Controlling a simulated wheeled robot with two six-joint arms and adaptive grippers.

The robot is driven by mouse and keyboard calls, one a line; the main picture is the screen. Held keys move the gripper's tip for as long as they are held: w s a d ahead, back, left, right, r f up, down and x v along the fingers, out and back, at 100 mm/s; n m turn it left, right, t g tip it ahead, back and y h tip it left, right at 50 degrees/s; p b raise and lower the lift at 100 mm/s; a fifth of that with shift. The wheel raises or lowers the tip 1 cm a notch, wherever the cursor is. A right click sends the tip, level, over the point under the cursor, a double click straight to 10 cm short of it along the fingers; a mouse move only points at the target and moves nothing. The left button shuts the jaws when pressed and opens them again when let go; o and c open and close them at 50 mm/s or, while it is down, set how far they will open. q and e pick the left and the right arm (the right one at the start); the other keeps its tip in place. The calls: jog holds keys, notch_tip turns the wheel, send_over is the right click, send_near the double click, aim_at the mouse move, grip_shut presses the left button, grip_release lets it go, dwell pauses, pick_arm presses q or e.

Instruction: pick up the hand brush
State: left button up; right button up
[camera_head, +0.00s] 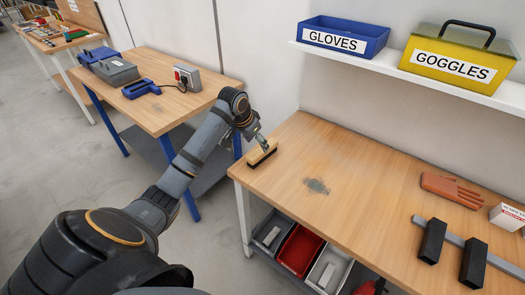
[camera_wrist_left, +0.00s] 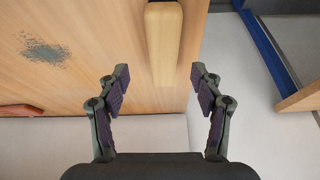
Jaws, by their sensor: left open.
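The hand brush (camera_head: 262,154) lies near the left end of the wooden workbench (camera_head: 330,205). It has a pale wooden back and dark bristles along its lower side. My left gripper (camera_head: 262,143) is just above the brush. In the left wrist view my left gripper (camera_wrist_left: 159,77) is open, with a gap between each fingertip and the brush. My right gripper is not in view.
A shelf above holds a blue GLOVES bin (camera_head: 344,38) and a yellow GOGGLES box (camera_head: 460,54). A brown glove (camera_head: 452,189) and a rail with black blocks (camera_head: 433,241) lie to the right. Bins, one red (camera_head: 301,250), sit underneath. The bench middle is clear.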

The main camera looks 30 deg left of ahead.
aim_at(260, 150)
pick_arm(q)
jog(key=w+f, duration=0.2)
jog(key=shift+f, duration=0.45)
jog(key=x, duration=0.1)
jog(key=p+x, duration=0.1)
jog(key=x, duration=0.2)
jog(key=shift+s+a+f, duration=0.15)
jog(key=shift+a+f, duration=0.05)
jog(key=shift+f, duration=0.25)
jog(key=shift+s+r, duration=0.1)
jog(key=shift+s, duration=0.05)
jog(key=c, duration=1.3)
